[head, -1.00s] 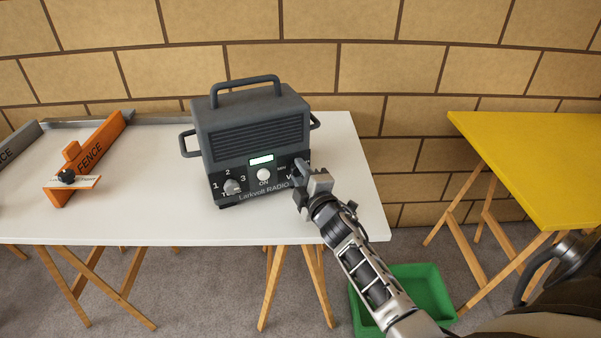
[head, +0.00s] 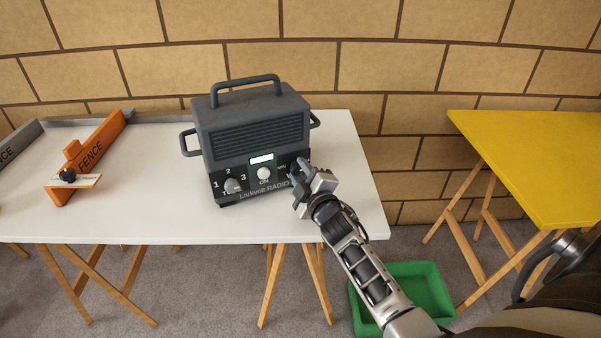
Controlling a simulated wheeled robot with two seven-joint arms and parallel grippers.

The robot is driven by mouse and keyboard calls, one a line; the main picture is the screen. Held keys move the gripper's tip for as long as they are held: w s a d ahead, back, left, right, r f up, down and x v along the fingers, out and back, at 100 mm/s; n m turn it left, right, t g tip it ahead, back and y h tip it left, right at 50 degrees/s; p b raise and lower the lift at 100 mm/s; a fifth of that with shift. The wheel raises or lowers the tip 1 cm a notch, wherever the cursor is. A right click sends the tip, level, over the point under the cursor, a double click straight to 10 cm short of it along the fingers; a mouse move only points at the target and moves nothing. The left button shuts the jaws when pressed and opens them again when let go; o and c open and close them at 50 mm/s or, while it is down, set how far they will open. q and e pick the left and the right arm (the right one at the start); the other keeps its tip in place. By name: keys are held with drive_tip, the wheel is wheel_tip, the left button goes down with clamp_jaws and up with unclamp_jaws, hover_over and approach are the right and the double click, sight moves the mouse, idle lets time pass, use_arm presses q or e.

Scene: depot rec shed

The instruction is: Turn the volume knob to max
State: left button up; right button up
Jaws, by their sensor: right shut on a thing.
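A dark grey radio (head: 254,135) with a top handle stands upright on the white table (head: 130,222). Its front panel has a tone knob (head: 232,186) at the left, a white ON button (head: 264,173) in the middle and a lit display (head: 262,159) above it. My right gripper (head: 299,172) is at the right end of the panel, shut on the volume knob, which its fingers hide. Most of the volume lettering is covered too, so the knob's setting cannot be read. My left gripper is not in view.
An orange fence piece (head: 97,152) and a grey one (head: 18,142) lie on the table's left part. A yellow table (head: 545,165) stands at the right. A green bin (head: 425,278) is on the floor below my right arm. A brick wall is behind.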

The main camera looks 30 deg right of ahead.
drive_tip(key=o, duration=1)
drive_tip(key=shift+c, duration=0.2)
drive_tip(key=s+a, duration=0.2)
drive_tip(key=s, duration=1.3)
drive_tip(key=shift+s+a, duration=0.35)
drive_tip(key=s+a+f+m+g+y, duration=0.3)
drive_tip(key=s+a+f+m, duration=0.1)
drive_tip(key=a, duration=0.5)
drive_tip(key=s+a+f+m+g+y, duration=0.3)
drive_tip(key=s+a+f+m+g, duration=0.1)
drive_tip(key=a, duration=0.4)
drive_tip(key=shift+s+a+f, duration=0.4)
drive_tip(key=shift+s+f, duration=0.4)
drive_tip(key=shift+s, duration=0.4)
